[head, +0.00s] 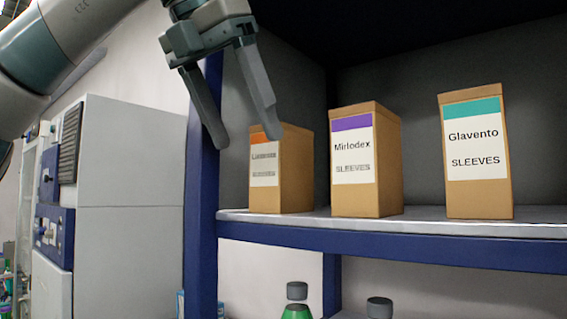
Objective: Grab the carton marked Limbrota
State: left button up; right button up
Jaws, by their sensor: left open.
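Three brown cartons stand upright in a row on a shelf. The left carton (292,175) has an orange band, and its label looks like "Limbrota" but is blurred. The middle carton (388,165) has a purple band and reads "Mirlodex SLEEVES". The right carton (489,200) has a teal band and reads "Glavento SLEEVES". My left gripper (247,139) is open and empty, fingers pointing down. In the picture, its right fingertip overlaps the top of the orange-banded carton; I cannot tell whether they touch. My right gripper is not in view.
The shelf (400,236) has a blue front edge and a blue upright post (203,210) just left of the orange-banded carton. A dark panel lies above. A green bottle (297,311) stands below. A white machine (120,200) is at left.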

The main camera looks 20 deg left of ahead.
aim_at(290, 161)
pick_arm(q)
jog(key=w+p, duration=0.1)
jog(key=w+d+p, duration=0.1)
jog(key=w, duration=0.3)
jog(key=shift+d+r+p, duration=0.2)
jog(key=shift+d+p, duration=0.2)
jog(key=shift+w+d+f, duration=0.2)
jog(key=shift+w, duration=0.35)
jog(key=shift+s, duration=0.1)
jog(key=shift+w+d+r+p, duration=0.1)
jog(key=shift+w+r+p, duration=0.05)
jog(key=shift+w+p, duration=0.4)
jog(key=x, duration=0.1)
jog(key=p+x, duration=0.1)
jog(key=x, duration=0.1)
jog(key=w+p+x, duration=0.1)
jog(key=x, duration=0.1)
jog(key=shift+s+d+r, duration=0.1)
jog(key=shift+d+r, duration=0.05)
jog(key=shift+r, duration=0.15)
jog(key=shift+w+f, duration=0.2)
jog(key=shift+f, duration=0.2)
jog(key=shift+d, duration=0.1)
